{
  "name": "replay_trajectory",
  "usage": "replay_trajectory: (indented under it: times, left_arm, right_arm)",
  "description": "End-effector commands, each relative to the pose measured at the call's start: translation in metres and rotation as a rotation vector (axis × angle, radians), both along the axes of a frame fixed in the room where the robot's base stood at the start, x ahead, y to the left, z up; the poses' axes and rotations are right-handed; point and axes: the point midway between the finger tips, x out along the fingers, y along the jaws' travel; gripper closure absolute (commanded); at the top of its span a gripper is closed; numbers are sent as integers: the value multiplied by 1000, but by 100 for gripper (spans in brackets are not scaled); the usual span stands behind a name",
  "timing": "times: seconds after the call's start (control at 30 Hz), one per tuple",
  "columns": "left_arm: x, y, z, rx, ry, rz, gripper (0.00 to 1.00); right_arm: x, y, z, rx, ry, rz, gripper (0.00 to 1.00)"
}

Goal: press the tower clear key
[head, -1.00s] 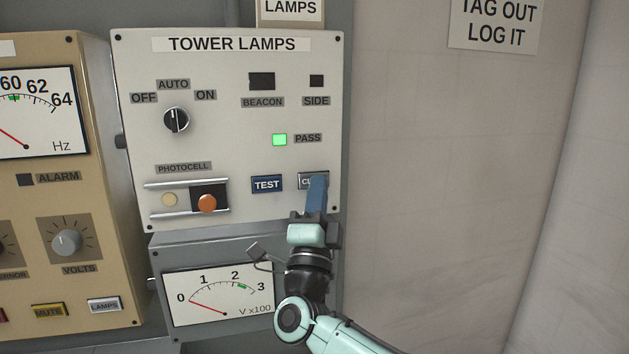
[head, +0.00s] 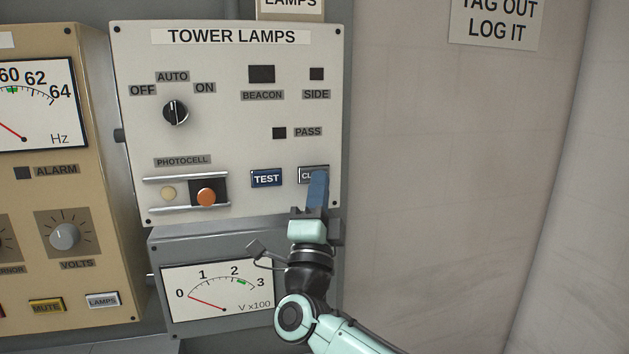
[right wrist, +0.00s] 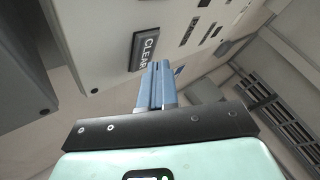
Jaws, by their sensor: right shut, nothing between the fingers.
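The tower lamps panel (head: 225,130) is a pale plate with lamps, a rotary switch and two keys. The clear key (head: 306,175) is grey with a dark rim, at the panel's lower right, partly covered by my right gripper. The pass lamp (head: 279,133) is dark. My left gripper is not in view.
The blue test key (head: 266,178) is just left of the clear key. A photocell slider (head: 206,196) with an orange knob is further left. A voltmeter box (head: 217,290) is below. A tan panel (head: 85,210) stands at the left.

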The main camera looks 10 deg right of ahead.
Motion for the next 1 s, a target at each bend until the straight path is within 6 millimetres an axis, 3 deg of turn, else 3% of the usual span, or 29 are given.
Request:
replay_trajectory:
  times: [0.43, 0.8, 1.0]
  left_arm:
    - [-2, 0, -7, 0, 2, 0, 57]
    - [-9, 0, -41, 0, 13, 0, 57]
    - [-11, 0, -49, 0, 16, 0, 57]
  right_arm:
    - [-6, 0, 0, 1, -2, 1, 100]
    - [-42, -1, -2, 1, -1, 1, 100]
    - [-53, -1, -1, 0, -1, 2, 100]
